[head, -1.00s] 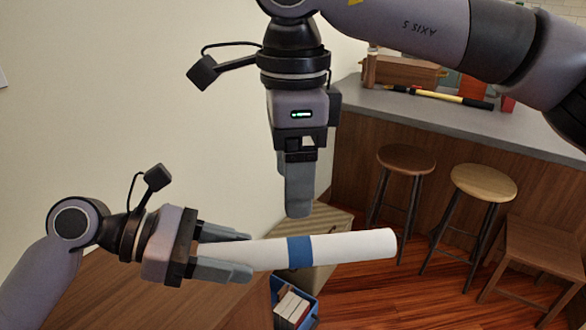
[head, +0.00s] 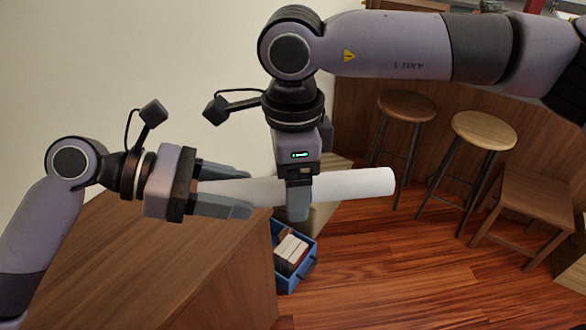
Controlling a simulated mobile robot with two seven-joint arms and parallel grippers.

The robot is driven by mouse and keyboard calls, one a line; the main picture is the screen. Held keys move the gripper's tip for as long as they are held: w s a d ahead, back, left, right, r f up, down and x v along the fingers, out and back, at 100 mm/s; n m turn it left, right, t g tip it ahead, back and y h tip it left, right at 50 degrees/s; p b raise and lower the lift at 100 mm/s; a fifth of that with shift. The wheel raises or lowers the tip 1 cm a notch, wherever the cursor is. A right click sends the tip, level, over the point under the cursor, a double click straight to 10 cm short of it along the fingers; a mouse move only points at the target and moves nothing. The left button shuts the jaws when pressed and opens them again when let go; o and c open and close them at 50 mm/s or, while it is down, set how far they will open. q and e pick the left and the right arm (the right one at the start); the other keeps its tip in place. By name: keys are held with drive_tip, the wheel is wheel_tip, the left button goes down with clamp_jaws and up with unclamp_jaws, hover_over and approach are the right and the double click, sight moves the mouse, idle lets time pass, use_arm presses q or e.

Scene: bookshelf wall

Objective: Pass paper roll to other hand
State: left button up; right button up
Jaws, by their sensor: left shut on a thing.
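The paper roll (head: 355,184), a long white tube, lies nearly level in mid-air in the head view. My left gripper (head: 248,191) is shut on its left end, with one finger along each side. My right gripper (head: 298,207) points down from above at the middle of the roll. The roll's right end is free.
A wooden cabinet top (head: 150,245) is at the lower left. A blue crate (head: 297,278) with books stands on the floor below the roll. Two round stools (head: 407,106) and a square wooden seat (head: 525,192) are at the right. The wooden floor between is clear.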

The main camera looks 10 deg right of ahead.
drive_tip(key=c, duration=1)
use_arm(q)
drive_tip(key=o, duration=1.2)
drive_tip(key=shift+c, duration=0.2)
use_arm(e)
drive_tip(key=shift+c, duration=0.5)
use_arm(q)
drive_tip(key=shift+a, duration=0.15)
